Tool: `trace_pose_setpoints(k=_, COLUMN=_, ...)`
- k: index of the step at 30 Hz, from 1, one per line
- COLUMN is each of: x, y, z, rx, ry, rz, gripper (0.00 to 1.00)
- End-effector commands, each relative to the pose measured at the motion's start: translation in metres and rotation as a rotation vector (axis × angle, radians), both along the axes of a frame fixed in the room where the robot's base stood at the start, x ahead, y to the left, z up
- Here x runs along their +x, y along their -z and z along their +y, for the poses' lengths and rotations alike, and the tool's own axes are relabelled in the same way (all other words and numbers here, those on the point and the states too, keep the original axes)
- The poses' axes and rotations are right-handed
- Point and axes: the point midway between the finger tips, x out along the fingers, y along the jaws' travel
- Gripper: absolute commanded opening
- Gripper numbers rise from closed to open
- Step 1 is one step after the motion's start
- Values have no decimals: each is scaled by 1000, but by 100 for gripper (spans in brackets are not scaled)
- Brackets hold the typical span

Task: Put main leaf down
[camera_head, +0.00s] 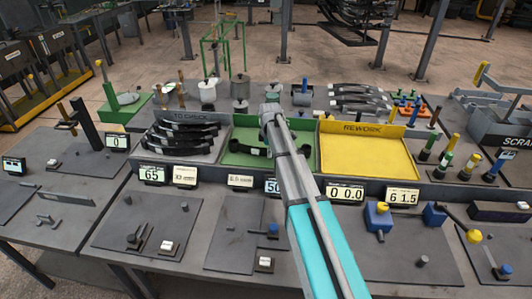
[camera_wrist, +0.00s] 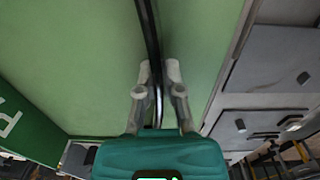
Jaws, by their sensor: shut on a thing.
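The main leaf (camera_wrist: 151,35) is a thin, dark, curved strip seen on edge in the wrist view. My gripper (camera_wrist: 159,75) has its two grey fingers closed on it, one on each side. Behind it is the green floor of the green tray (camera_head: 245,122), which stands in the middle of the table in the head view. In that view a dark leaf (camera_head: 247,150) shows in the tray to the left of my arm. My arm covers its middle, and my fingertips are hidden there. I cannot tell whether the leaf touches the tray floor.
A rack of dark stacked leaves (camera_head: 180,137) stands left of the green tray. The yellow rework tray (camera_head: 365,165) on the right is empty. Small displays line the front edge. Weights and more leaves stand behind, and coloured posts stand at the right.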

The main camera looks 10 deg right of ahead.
Motion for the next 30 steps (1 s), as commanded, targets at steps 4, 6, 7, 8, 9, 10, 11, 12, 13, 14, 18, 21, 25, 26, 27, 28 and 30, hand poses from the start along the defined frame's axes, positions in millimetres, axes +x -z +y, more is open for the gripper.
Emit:
trace_pose_setpoints(k=4, x=0, y=2, z=0, rx=0, ry=0, rz=0, gripper=0)
trace_pose_setpoints(k=6, x=0, y=2, z=0, rx=0, ry=0, rz=0, gripper=18)
trace_pose_setpoints(k=7, x=0, y=2, z=0, rx=0, ry=0, rz=0, gripper=23)
trace_pose_setpoints(k=8, x=0, y=2, z=0, rx=0, ry=0, rz=0, gripper=29)
trace_pose_setpoints(k=9, x=0, y=2, z=0, rx=0, ry=0, rz=0, gripper=36)
trace_pose_setpoints(k=10, x=0, y=2, z=0, rx=0, ry=0, rz=0, gripper=42)
trace_pose_setpoints(k=11, x=0, y=2, z=0, rx=0, ry=0, rz=0, gripper=45)
trace_pose_setpoints(k=12, x=0, y=2, z=0, rx=0, ry=0, rz=0, gripper=45)
trace_pose_setpoints(k=13, x=0, y=2, z=0, rx=0, ry=0, rz=0, gripper=45)
trace_pose_setpoints(k=14, x=0, y=2, z=0, rx=0, ry=0, rz=0, gripper=45)
trace_pose_setpoints(k=18, x=0, y=2, z=0, rx=0, ry=0, rz=0, gripper=45)
trace_pose_setpoints(k=21, x=0, y=1, z=0, rx=0, ry=0, rz=0, gripper=45)
trace_pose_setpoints(k=25, x=0, y=-1, z=0, rx=0, ry=0, rz=0, gripper=45)
trace_pose_setpoints(k=26, x=0, y=-1, z=0, rx=0, ry=-1, rz=0, gripper=45)
trace_pose_setpoints(k=27, x=0, y=-3, z=0, rx=0, ry=-1, rz=0, gripper=45)
trace_pose_setpoints(k=28, x=0, y=-4, z=1, rx=0, ry=-1, rz=0, gripper=45)
trace_pose_setpoints(k=30, x=0, y=-8, z=1, rx=0, ry=-1, rz=0, gripper=45)
